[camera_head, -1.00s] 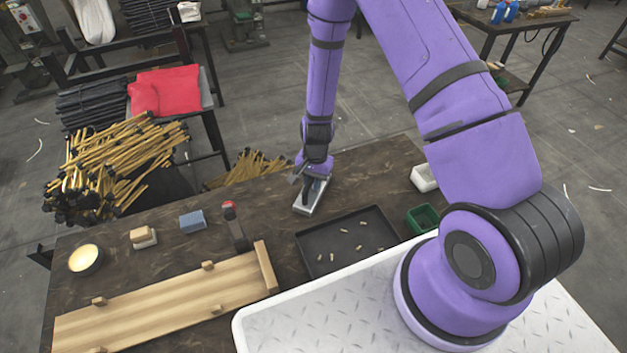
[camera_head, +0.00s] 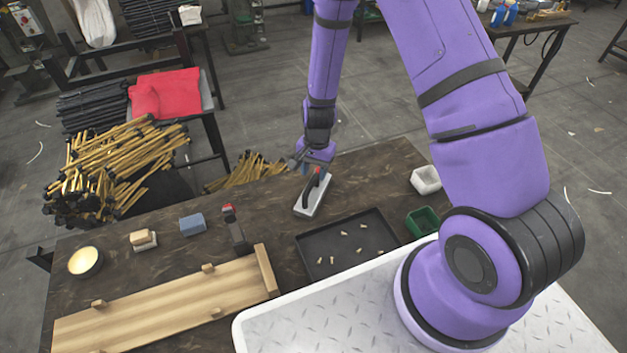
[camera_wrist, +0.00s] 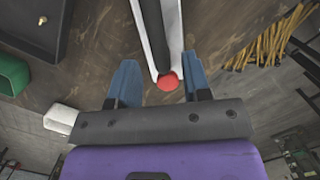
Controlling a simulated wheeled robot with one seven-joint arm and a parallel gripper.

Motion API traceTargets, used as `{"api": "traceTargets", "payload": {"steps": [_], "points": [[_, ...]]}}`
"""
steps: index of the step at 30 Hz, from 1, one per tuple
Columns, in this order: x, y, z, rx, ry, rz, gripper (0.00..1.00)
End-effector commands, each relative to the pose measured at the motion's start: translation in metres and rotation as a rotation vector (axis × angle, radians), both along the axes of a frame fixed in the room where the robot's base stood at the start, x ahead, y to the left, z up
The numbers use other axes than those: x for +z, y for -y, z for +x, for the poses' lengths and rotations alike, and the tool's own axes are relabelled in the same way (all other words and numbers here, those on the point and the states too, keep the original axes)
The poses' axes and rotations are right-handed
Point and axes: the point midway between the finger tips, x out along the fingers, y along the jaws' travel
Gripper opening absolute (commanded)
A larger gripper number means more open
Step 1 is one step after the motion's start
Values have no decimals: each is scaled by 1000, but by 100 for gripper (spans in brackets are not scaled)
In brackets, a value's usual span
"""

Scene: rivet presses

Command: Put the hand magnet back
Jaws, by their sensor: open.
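A black bar with a red end, which looks like the hand magnet (camera_head: 313,188), lies along a silver-grey cradle or plate (camera_head: 307,210) near the far edge of the table. In the wrist view the black hand magnet (camera_wrist: 153,25) runs up the picture from its round red end, with pale sides of the plate (camera_wrist: 173,22) on both sides. My gripper (camera_head: 314,169) is just above its far end. In the wrist view my gripper (camera_wrist: 158,76) is open, its blue fingers apart on either side of the red end and holding nothing.
A black tray (camera_head: 345,243) with several small brass pieces lies nearer. Right of it stand a green bin (camera_head: 422,220) and a white container (camera_head: 425,179). Left are a red-topped black tool (camera_head: 236,232), a blue block (camera_head: 192,224) and a wooden board (camera_head: 165,305).

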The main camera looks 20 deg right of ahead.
Motion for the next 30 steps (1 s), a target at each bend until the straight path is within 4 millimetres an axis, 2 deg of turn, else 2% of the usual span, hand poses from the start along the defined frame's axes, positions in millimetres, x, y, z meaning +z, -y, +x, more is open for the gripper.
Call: {"api": "traceTargets", "payload": {"steps": [3,9,13,20,23,26,30], "points": [[22,2,3,1,4,-1,44],[49,5,6,1,3,0,44],[59,6,7,1,2,0,44],[66,7,7,2,2,1,44],[76,7,8,13,14,4,44],[100,8,9,43,40,10,44],[147,11,7,106,93,19,44]]}}
